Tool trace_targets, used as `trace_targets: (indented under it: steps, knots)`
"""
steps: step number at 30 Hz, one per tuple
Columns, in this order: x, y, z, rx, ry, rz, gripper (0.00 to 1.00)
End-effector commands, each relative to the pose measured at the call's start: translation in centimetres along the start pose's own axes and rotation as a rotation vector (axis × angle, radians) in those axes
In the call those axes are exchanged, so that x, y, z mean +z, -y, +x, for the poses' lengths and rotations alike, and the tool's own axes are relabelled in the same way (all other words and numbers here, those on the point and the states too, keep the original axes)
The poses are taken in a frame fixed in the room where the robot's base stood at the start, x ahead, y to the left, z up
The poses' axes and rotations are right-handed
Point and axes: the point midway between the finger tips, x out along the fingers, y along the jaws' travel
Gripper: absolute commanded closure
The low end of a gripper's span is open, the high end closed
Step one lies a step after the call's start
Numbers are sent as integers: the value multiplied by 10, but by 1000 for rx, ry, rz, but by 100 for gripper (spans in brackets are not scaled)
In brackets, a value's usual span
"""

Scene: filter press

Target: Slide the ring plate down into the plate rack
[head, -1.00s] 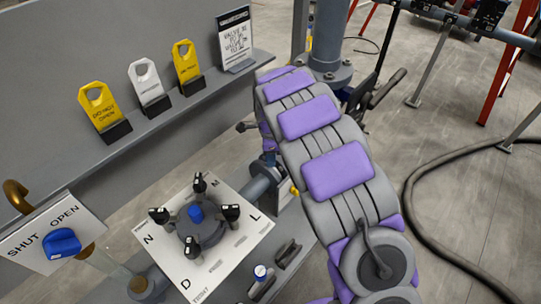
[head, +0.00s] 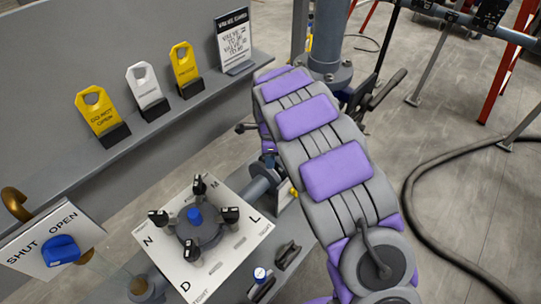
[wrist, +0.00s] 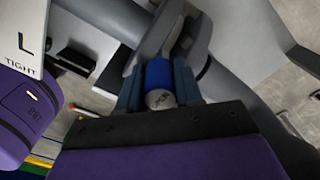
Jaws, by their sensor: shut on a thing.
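In the wrist view my gripper (wrist: 157,78) is shut on a short blue cylinder (wrist: 159,73) with a grey, marked end. One dark blue-grey finger lies on each side of it. A grey curved piece (wrist: 150,42) shows just beyond the cylinder; it may be part of the ring plate, but I cannot tell whether the two are joined. I cannot clearly make out the plate rack in either view.
A white lettered panel (head: 232,256) with a black-handled hub (head: 200,230) stands left of my arm. A blue SHUT/OPEN knob (head: 61,250) is at the lower left. Several tags stand on a grey ledge (head: 172,112). A dark hose (head: 420,235) lies on the floor at right.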

Motion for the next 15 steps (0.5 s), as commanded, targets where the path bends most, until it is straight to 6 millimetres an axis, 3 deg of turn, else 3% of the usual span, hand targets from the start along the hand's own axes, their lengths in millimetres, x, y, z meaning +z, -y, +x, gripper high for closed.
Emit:
trace_targets:
  steps: [15]
  knots:
    - [-1, -2, -39, -6, 1, -1, 100]
